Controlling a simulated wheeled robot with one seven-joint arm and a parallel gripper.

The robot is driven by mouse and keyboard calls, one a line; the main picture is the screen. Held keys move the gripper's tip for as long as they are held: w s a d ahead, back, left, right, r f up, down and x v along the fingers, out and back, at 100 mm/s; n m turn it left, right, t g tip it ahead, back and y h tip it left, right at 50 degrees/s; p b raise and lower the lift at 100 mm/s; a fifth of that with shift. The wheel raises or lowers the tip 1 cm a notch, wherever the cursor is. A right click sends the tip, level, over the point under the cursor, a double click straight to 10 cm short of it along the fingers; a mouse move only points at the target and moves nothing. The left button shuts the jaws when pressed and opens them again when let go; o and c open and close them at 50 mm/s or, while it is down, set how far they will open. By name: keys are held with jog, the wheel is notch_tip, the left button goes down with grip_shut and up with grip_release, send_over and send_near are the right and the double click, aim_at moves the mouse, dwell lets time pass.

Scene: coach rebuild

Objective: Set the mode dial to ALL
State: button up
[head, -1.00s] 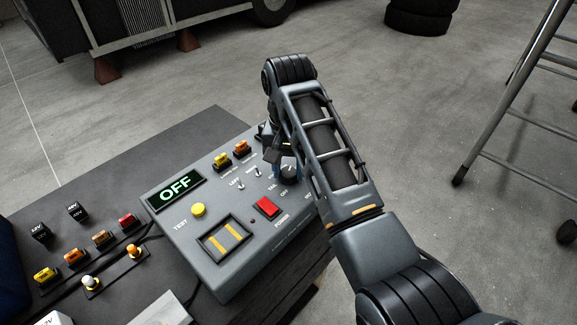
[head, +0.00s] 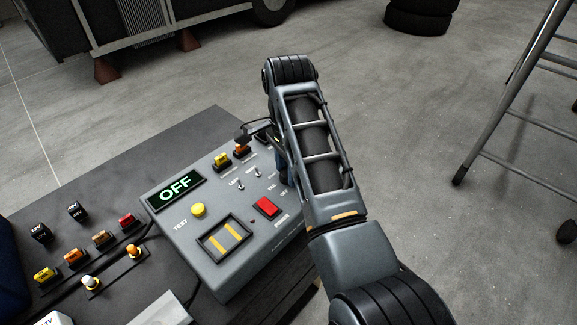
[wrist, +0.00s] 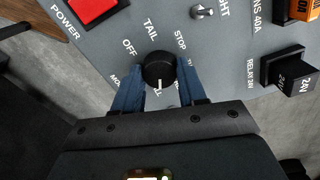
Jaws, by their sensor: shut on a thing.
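The mode dial (wrist: 157,64) is a round black knob with a white pointer line, seen in the wrist view. My gripper (wrist: 158,76) is shut on it, one blue finger on each side. The pointer line faces down in the picture, toward a label partly hidden by my gripper that ends in "LL". The OFF, TAIL and STOP labels lie around the knob's far side. In the head view my arm hides the dial; a blue finger of my gripper (head: 282,165) shows beside the arm. The display (head: 175,189) on the grey control box (head: 225,279) reads OFF.
A red POWER switch (head: 267,207), a yellow TEST button (head: 197,209) and small toggle switches (head: 240,184) sit close by on the box. Fuses (head: 222,160) stand at its back edge. A ladder (head: 521,115) stands at the right over open floor.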

jog(key=shift+m, duration=0.9)
jog(key=o, duration=1)
jog(key=shift+o, duration=0.2)
jog(key=shift+w+a+r, duration=0.1)
jog(key=shift+a+r, duration=0.05)
jog(key=shift+r, duration=3.75)
